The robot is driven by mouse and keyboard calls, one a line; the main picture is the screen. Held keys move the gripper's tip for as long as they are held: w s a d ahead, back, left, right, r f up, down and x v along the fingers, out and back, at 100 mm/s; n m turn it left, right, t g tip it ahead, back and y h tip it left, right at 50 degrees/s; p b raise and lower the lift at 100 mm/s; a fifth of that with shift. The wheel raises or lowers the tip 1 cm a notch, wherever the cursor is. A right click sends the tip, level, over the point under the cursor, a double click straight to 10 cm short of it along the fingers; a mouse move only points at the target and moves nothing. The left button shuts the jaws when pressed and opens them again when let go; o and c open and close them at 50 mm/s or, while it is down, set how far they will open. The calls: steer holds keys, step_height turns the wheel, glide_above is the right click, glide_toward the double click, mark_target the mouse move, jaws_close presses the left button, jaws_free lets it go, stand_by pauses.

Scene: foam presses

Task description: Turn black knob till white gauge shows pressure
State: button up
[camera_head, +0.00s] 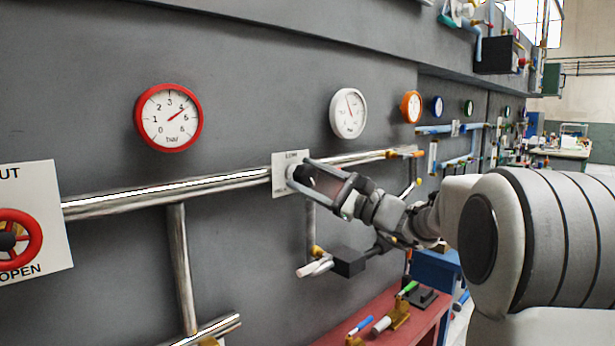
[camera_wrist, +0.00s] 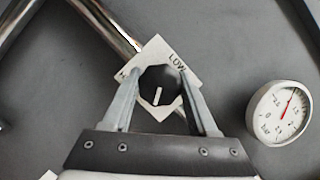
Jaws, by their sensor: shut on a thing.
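The black knob (camera_wrist: 160,82) sits on a white plate (camera_wrist: 186,52) marked LOW. A second marking on the plate is mostly hidden by a finger. My gripper (camera_wrist: 160,78) has a finger on either side of the knob and is shut on it. The knob's white line points toward the bottom of the wrist picture.
A red-rimmed gauge (camera_head: 169,118) and an orange gauge (camera_head: 411,107) are on the same grey wall. A metal pipe (camera_head: 165,192) runs to the plate. A red valve wheel (camera_head: 30,238) is at far left. A red bench (camera_head: 400,322) with small parts stands below my arm.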

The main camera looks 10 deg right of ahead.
steer(key=shift+r, duration=0.1)
stand_by(0.3)
steer(key=o, duration=1.4)
steer(key=v, duration=1.7)
steer(key=shift+s+d, duration=0.15)
